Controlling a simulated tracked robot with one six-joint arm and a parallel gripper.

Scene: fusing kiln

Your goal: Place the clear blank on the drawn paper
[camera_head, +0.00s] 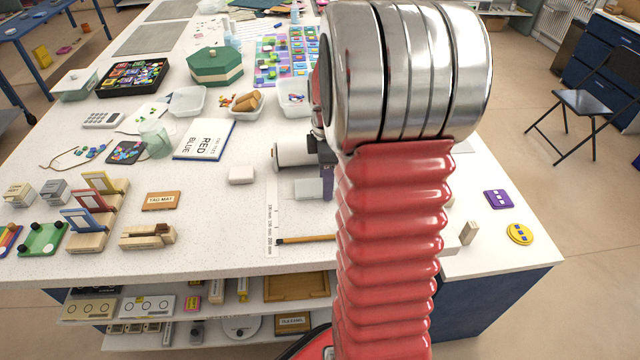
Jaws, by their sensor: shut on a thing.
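My gripper (326,184) is partly hidden behind my own arm, right of the picture's middle. One dark finger shows, pointing down, shut on a pale, see-through block, the clear blank (307,188). The blank appears just above the white table, but the exact gap cannot be told.
The table's front edge is close below.

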